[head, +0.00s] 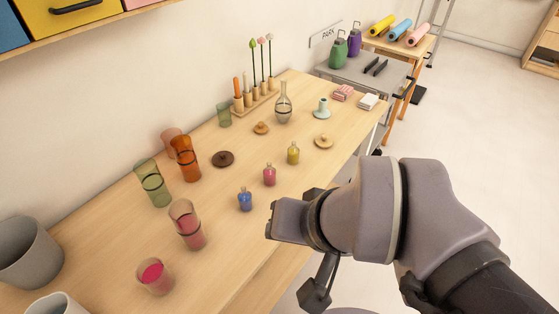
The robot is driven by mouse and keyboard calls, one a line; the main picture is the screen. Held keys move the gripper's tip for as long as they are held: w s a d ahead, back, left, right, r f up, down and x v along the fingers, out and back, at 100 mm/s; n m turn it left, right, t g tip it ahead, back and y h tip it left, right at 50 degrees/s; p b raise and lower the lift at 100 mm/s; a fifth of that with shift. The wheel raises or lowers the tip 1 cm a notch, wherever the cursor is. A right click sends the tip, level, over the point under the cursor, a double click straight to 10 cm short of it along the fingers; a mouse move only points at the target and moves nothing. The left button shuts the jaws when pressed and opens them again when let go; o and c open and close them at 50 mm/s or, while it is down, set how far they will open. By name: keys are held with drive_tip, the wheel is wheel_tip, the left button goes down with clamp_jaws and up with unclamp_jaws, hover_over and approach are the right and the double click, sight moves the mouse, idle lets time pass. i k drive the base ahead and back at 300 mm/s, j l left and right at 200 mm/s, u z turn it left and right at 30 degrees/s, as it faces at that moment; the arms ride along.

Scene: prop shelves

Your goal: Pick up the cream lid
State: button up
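The cream lid (323,141), a pale round disc with a small knob, lies on the wooden table towards its right edge.
Small blue (245,200), pink (269,176) and yellow (293,153) bottles stand between my gripper and the lids. A clear flask (283,105) and a pale green candle holder (322,108) stand behind the cream lid. Tinted glasses (187,224) crowd the left. Bare tabletop surrounds the cream lid.

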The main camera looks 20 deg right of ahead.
sight(323, 141)
drive_tip(key=u, duration=0.4)
drive_tip(key=k+j+u, duration=0.1)
drive_tip(key=u, duration=0.3)
drive_tip(key=j+u, duration=0.1)
drive_tip(key=u, duration=0.3)
drive_tip(key=z, duration=1.85)
drive_tip(key=i+l+u, duration=0.7)
drive_tip(key=l+u, duration=0.2)
drive_tip(key=i+l+u, duration=0.15)
drive_tip(key=l+u, duration=0.15)
drive_tip(key=i+l+u, duration=0.1)
drive_tip(key=l+u, duration=0.2)
drive_tip(key=l, duration=0.15)
drive_tip(key=l+u, duration=0.3)
drive_tip(key=i+l, duration=0.05)
drive_tip(key=l, duration=0.05)
